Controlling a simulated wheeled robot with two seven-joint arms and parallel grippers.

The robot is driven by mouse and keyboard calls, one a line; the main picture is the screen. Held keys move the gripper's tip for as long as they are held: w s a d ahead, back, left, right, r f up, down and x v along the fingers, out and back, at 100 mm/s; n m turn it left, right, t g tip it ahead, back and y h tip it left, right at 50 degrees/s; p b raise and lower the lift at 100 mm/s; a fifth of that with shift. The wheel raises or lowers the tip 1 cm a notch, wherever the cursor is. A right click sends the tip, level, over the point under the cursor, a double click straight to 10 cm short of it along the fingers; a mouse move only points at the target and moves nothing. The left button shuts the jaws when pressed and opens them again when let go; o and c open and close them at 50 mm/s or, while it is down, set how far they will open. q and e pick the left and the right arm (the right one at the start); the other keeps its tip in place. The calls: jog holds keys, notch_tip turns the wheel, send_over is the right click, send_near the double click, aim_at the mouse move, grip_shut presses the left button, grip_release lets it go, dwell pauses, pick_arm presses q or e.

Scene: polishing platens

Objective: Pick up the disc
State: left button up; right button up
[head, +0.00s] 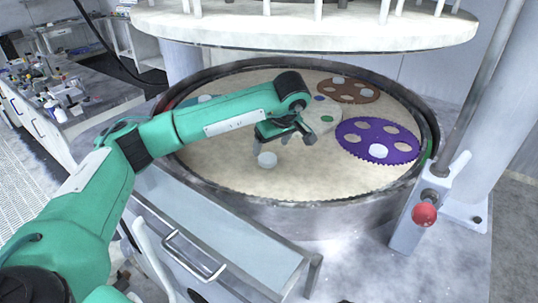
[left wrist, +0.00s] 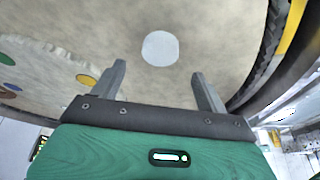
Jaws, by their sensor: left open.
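A small white disc (head: 267,160) lies on the beige round platen (head: 230,175), near its front left part in the head view. It also shows as a pale round disc (left wrist: 160,48) in the left wrist view, just beyond and between my fingertips. My left gripper (head: 284,138) is open and empty above the platen, close to the disc; no contact shows. In the left wrist view its two fingers (left wrist: 160,78) stand wide apart. My right gripper is in neither view. Other white discs sit on the purple carrier (head: 350,128) and the brown carrier (head: 367,92).
A dark and metal rim (head: 310,215) rings the platen. A large white upper plate (head: 300,30) hangs above it. A red knob (head: 425,214) on a post stands at the right. A metal drawer handle (head: 190,255) is in front. A cluttered bench (head: 85,95) is at the left.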

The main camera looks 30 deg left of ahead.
aim_at(268, 157)
pick_arm(q)
jog(key=shift+a+f, duration=0.15)
jog(key=shift+f, duration=0.15)
jog(key=p+x, duration=0.2)
jog(key=x, duration=0.2)
jog(key=shift+w+f+p, duration=0.1)
jog(key=shift+f+p, duration=0.2)
jog(key=shift+f, duration=0.1)
jog(key=shift+c, duration=0.7)
jog(key=c, duration=1)
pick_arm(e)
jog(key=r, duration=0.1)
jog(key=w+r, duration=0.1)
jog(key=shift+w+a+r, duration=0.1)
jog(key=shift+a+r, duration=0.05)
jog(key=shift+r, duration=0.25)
